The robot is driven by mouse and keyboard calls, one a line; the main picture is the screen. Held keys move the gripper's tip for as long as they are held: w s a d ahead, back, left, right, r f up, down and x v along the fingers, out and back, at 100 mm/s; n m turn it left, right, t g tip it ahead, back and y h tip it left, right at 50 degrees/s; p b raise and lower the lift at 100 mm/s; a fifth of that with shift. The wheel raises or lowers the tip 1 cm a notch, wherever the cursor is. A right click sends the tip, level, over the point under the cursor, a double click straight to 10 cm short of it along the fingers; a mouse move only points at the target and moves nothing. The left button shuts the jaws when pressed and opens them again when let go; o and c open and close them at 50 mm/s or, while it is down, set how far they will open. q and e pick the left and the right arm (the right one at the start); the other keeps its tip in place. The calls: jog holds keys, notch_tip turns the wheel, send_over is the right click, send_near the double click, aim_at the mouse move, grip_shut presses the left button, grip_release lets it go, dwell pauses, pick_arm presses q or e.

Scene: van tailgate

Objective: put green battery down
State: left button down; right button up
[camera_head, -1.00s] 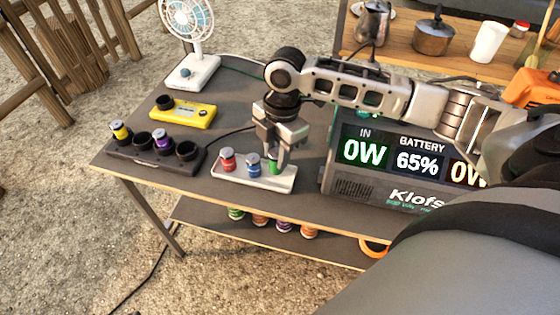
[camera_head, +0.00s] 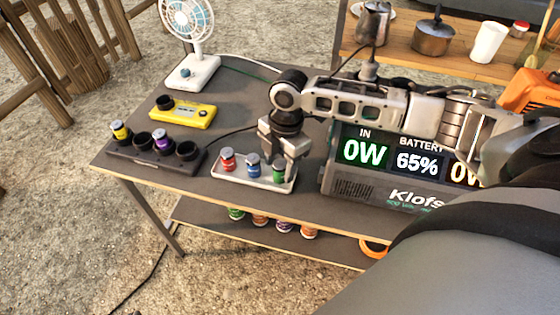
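The green battery (camera_head: 279,173) is at the right end of a small white tray (camera_head: 227,178), beside a blue battery (camera_head: 253,170) and a red battery (camera_head: 227,160). My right gripper (camera_head: 279,163) comes down from above with its fingers around the green battery's upper part. It looks shut on it, and the fingers hide the battery's top. The green battery looks upright, and its bottom is at the tray; whether it bears on the tray floor I cannot tell. My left gripper is not in view.
A black charger (camera_head: 125,152) with yellow and purple batteries stands at the left. A yellow device (camera_head: 184,115) and a fan (camera_head: 188,40) are behind it. A power station (camera_head: 370,188) stands close right of the tray. More batteries are on the lower shelf (camera_head: 220,216).

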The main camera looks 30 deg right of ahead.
notch_tip(320, 180, up, 12)
jog(key=d, duration=0.1)
jog(key=shift+d+r, duration=0.15)
jog(key=shift+d, duration=0.05)
dwell(0.3)
jog(key=shift+w, duration=0.1)
jog(key=s+a+f+m+t+y, duration=0.2)
jog(key=s+a+f+m, duration=0.65)
jog(key=a, duration=0.45)
jog(key=s+d+f+m+t+h, duration=0.25)
jog(key=s+d+m, duration=0.35)
jog(key=s+m, duration=0.35)
jog(key=w+a+f+n+t+y, duration=0.1)
jog(key=w+a+f+t+y, duration=0.1)
jog(key=w+a+f+t, duration=0.3)
notch_tip(320, 180, down, 2)
jog(key=shift+w+a+t, duration=0.2)
jog(key=shift+a+t, duration=0.25)
jog(key=shift+t, duration=0.1)
